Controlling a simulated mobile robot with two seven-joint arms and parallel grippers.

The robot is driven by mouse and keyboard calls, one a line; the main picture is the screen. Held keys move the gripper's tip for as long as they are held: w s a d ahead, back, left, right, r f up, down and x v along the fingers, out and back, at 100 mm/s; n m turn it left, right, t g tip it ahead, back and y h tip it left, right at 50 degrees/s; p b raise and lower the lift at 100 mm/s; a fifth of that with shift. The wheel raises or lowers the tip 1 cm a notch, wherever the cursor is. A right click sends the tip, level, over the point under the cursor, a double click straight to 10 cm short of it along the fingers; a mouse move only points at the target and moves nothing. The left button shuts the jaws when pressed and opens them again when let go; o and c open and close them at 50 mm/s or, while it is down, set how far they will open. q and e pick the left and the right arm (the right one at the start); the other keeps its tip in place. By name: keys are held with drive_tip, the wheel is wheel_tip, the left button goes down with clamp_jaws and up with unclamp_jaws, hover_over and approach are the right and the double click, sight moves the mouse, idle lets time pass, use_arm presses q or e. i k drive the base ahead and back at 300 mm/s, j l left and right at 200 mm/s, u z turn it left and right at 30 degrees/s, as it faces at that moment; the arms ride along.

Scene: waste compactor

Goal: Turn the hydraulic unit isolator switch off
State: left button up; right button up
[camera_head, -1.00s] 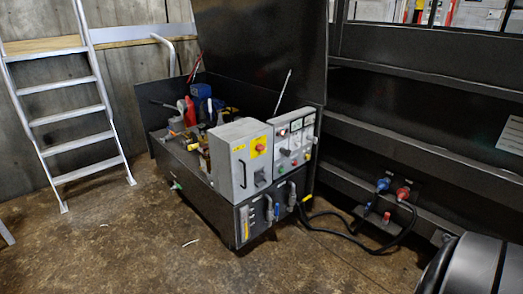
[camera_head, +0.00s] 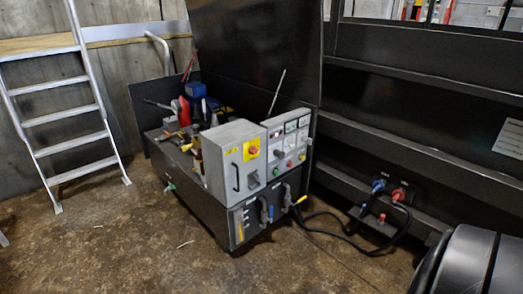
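The hydraulic unit (camera_head: 200,209) stands on the floor in the middle of the head view, a dark box with its lid raised. On its front corner is a grey control box (camera_head: 223,187) with a black handle. I cannot read the switch's position at this size. Beside it is a grey panel (camera_head: 289,143) with gauges, buttons and another dark knob. Neither of my grippers is in view.
A ladder (camera_head: 76,130) leans by the concrete wall at left. Black cables (camera_head: 335,229) run along the floor from the unit to blue and red plugs (camera_head: 378,186) at right. A dark rounded object (camera_head: 462,262) fills the lower right corner. The brown floor (camera_head: 150,255) in front is mostly clear.

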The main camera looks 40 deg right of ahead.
sight(253, 150)
drive_tip(key=l, duration=0.65)
drive_tip(key=i+l, duration=0.15)
drive_tip(key=l, duration=1.2)
drive_tip(key=i+u, duration=0.05)
